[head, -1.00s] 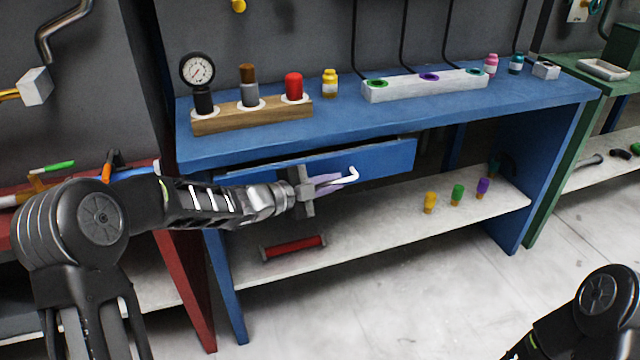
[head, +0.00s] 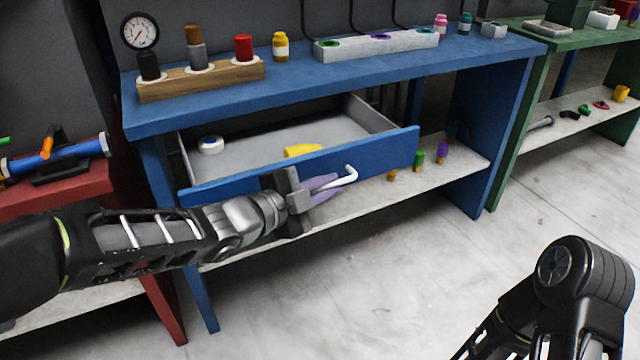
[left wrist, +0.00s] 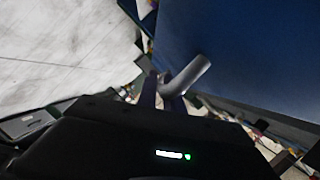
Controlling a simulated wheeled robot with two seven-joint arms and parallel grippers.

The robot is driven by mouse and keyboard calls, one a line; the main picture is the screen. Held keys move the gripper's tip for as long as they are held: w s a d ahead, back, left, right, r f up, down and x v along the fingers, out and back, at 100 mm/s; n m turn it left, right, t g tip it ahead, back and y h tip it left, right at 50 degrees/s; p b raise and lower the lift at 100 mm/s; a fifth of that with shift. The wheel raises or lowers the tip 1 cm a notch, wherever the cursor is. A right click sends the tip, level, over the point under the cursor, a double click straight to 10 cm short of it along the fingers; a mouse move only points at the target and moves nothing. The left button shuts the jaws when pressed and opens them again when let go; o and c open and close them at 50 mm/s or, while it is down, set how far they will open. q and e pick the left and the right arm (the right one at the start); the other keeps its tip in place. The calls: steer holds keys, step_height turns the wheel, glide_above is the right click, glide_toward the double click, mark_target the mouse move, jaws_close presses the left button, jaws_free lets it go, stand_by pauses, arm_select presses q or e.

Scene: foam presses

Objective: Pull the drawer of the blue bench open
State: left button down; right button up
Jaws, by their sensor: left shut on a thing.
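The drawer (head: 370,153) of the blue bench (head: 200,108) stands partly open, its blue front pulled out from under the top. Inside the drawer lie a white round thing (head: 210,145) and a yellow thing (head: 303,150). My left gripper (head: 322,187) is at the drawer front, its purple fingers shut on the white handle (head: 350,175). In the left wrist view the handle (left wrist: 190,75) shows as a bent grey bar between the fingers, beside the dark blue front. My right arm shows at the lower right of the head view; its gripper is out of the picture.
On the bench top stand a gauge (head: 141,42), a wooden block (head: 200,80) with cylinders, a white block (head: 375,45) and small bottles. Small coloured bottles are on the shelf below. A red bench (head: 90,182) is at left, a green one at right. The floor in front is clear.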

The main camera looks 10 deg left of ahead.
arm_select(q)
steer(key=c, duration=1.8)
jaws_free()
steer(key=shift+o, duration=0.2)
steer(key=shift+s+a+r+p, duration=0.2)
steer(key=shift+s+a+p, duration=0.15)
steer(key=shift+s, duration=0.05)
steer(key=p+v, duration=0.2)
steer(key=v, duration=0.4)
steer(key=shift+s+a, duration=0.2)
steer(key=shift+s, duration=0.1)
